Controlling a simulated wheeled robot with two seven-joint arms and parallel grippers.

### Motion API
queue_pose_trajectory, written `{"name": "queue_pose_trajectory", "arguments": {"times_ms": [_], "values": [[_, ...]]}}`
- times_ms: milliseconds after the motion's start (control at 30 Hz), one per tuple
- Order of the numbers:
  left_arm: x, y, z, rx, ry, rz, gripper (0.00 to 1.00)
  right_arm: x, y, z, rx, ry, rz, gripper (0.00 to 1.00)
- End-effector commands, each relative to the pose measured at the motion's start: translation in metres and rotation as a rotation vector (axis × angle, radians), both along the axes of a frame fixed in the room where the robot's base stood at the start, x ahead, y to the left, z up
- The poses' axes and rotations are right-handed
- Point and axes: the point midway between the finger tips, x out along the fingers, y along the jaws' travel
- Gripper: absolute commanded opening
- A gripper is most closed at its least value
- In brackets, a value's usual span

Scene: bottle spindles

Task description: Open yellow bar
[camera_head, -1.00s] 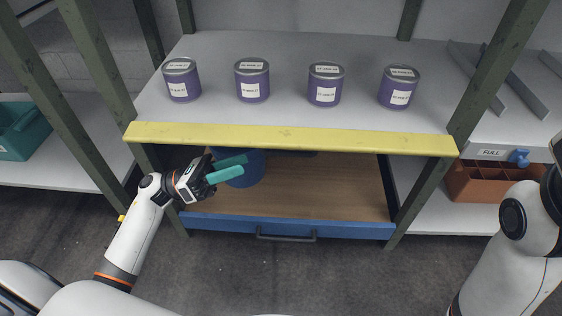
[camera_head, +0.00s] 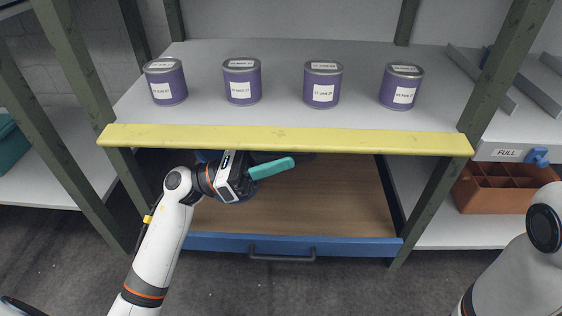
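The yellow bar (camera_head: 288,139) runs along the front edge of the grey shelf, level and spanning between the green posts. My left gripper (camera_head: 272,168) is just below the bar's left half, in front of the lower compartment, with teal fingers pointing right. The fingers overlap in this view, so their gap cannot be judged. It appears apart from the bar. A blue round object (camera_head: 207,156) behind the gripper is mostly hidden by it. My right gripper is out of view; only part of my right arm shows at the right edge.
Several purple cans (camera_head: 323,84) stand in a row on the shelf (camera_head: 285,112) above the bar. Below is a wooden-floored drawer (camera_head: 330,205) with a blue front (camera_head: 350,246) and dark handle (camera_head: 282,257). A brown divided bin (camera_head: 490,200) is at right, under a FULL label.

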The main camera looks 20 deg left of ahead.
Motion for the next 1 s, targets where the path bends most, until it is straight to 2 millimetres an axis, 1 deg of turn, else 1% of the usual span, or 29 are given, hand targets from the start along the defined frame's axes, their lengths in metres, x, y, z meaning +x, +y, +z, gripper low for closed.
{"name": "queue_pose_trajectory", "arguments": {"times_ms": [100,367,400,467,500,567,600,733,867,1000], "values": [[0.002,-0.006,0.002,-0.001,-0.001,0.000,0.33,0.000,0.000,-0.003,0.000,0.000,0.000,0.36],[0.002,-0.007,0.003,0.000,0.000,0.001,0.33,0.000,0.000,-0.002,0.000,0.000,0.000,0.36],[0.002,-0.006,0.003,0.000,0.000,0.001,0.29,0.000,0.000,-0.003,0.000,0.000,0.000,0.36],[0.002,-0.006,0.003,0.000,0.000,0.001,0.19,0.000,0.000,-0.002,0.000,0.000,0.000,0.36],[0.002,-0.006,0.003,0.000,0.001,0.001,0.13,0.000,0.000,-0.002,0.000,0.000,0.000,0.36],[0.002,-0.006,0.003,0.000,0.001,0.001,0.03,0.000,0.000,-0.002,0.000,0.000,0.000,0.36],[0.002,-0.006,0.003,0.000,0.001,0.001,0.00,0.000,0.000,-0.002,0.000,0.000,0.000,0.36],[0.002,-0.006,0.004,-0.001,0.004,0.000,0.00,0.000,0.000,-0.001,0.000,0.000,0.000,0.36],[0.001,-0.007,0.010,-0.012,0.051,0.000,0.00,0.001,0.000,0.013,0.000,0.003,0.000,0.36],[-0.002,-0.007,0.015,-0.039,0.145,-0.001,0.00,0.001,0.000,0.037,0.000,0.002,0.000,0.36]]}}
